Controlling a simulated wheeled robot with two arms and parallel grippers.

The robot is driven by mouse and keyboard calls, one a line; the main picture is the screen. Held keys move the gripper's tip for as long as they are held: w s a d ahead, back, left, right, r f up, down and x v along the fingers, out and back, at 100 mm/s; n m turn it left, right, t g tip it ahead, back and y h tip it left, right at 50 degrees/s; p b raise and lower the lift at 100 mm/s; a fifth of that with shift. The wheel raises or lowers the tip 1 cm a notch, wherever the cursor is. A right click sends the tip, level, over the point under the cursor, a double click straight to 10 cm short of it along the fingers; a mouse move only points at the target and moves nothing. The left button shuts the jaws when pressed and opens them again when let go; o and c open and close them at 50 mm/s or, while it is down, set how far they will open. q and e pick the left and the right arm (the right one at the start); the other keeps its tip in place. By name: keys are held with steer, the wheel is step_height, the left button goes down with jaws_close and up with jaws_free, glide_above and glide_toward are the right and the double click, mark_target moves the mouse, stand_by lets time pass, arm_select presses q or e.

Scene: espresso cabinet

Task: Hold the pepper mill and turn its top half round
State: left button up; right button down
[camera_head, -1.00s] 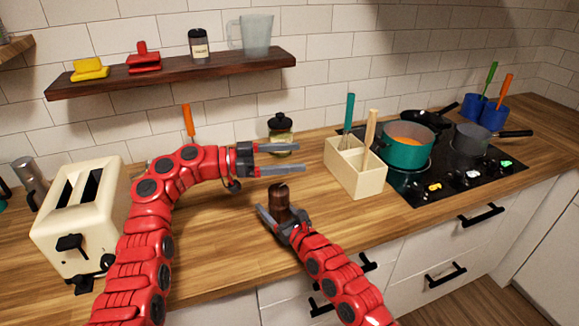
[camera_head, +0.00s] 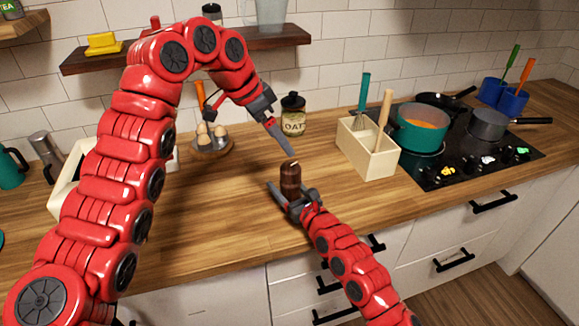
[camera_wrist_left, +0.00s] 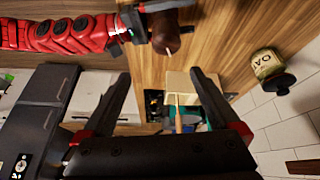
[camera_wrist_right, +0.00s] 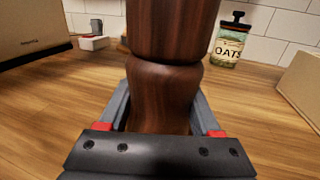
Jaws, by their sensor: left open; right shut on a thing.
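The dark brown wooden pepper mill (camera_head: 290,178) stands upright at the front of the counter. My right gripper (camera_head: 290,198) is shut on its lower half; the right wrist view shows the mill (camera_wrist_right: 165,90) between the fingers, with its upper half above them. My left gripper (camera_head: 283,128) is open and empty, above and behind the mill, its fingers pointing down toward it. In the left wrist view the fingers (camera_wrist_left: 160,95) are wide apart, and the mill (camera_wrist_left: 166,40) lies beyond them at the top, not between them.
An oats jar (camera_head: 293,115) stands behind the mill. A cream utensil holder (camera_head: 368,150) is to the right, before the hob with a teal pot (camera_head: 420,134). An egg holder (camera_head: 211,142) stands at the left. My left arm covers most of the toaster. Counter left of the mill is clear.

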mark_target(288, 165)
arm_select(q)
steer(key=shift+n+y, duration=0.4)
steer(key=shift+y, duration=0.2)
steer(key=x, duration=0.7)
steer(key=a+x, duration=0.1)
steer(key=x, duration=0.3)
steer(key=shift+w+f, duration=0.2)
steer(key=shift+f, duration=0.05)
steer(key=c, duration=1.4)
steer(key=shift+w+r+m, duration=0.1)
steer(key=shift+m, duration=0.3)
steer(key=shift+m+g+h, duration=0.3)
steer(key=shift+m, duration=0.4)
steer(key=shift+a+m, duration=0.1)
steer(key=shift+m, duration=0.4)
